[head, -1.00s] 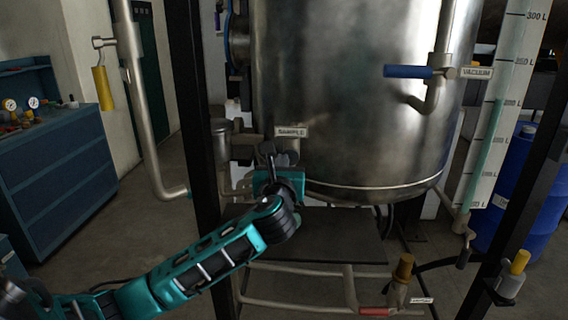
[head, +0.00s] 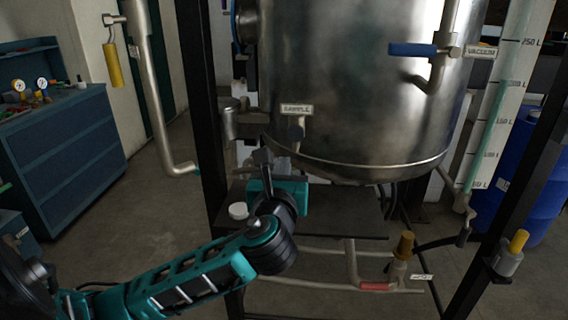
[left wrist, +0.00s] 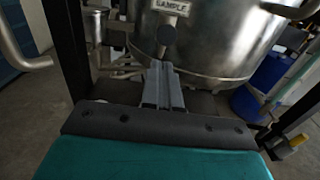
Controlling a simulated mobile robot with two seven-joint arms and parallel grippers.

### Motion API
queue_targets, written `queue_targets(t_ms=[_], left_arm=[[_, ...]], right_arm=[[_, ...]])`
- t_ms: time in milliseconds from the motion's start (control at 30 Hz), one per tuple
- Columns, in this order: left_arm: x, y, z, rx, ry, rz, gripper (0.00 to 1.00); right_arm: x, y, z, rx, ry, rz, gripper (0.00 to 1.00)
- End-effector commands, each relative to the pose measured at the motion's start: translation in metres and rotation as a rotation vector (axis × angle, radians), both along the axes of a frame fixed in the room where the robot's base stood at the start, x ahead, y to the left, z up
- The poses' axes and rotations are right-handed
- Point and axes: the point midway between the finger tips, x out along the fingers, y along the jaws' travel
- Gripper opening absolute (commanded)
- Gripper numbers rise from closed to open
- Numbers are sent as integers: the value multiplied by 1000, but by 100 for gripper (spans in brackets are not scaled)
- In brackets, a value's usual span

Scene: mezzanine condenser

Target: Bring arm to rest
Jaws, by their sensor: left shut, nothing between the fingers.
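My left gripper (head: 262,157) is shut and empty. In the head view it points at the lower part of the steel vessel (head: 345,90), just below and left of the SAMPLE label (head: 297,110). In the left wrist view its closed fingers (left wrist: 162,84) stand in front of the sample valve (left wrist: 166,36), apart from it as far as I can tell. My left arm comes in from the lower left. My right gripper is in neither view.
A dark shelf (head: 345,213) lies under the vessel, with a white round cap (head: 238,211) at its left. Black frame posts stand left and right. A blue drum (head: 533,185) is at right, a blue cabinet (head: 65,150) at left. The floor between cabinet and frame is clear.

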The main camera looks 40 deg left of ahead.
Motion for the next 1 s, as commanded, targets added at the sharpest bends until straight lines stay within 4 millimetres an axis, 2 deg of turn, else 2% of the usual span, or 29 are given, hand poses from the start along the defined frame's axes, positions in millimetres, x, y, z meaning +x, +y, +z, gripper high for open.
queue_targets(t_ms=[467,567,667,767,900,1000], left_arm=[[0,0,-1,-5,1,-1,0],[1,-4,-13,-64,2,-20,0],[2,-15,-45,-234,2,-64,0],[-2,-33,-93,-523,4,-105,0],[-20,-62,-162,-1008,-7,-94,0],[-40,-83,-205,-1363,-29,-24,0]], right_arm=[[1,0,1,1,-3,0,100],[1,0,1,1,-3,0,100],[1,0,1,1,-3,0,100],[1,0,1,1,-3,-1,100],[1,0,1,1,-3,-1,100],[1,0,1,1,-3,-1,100]])
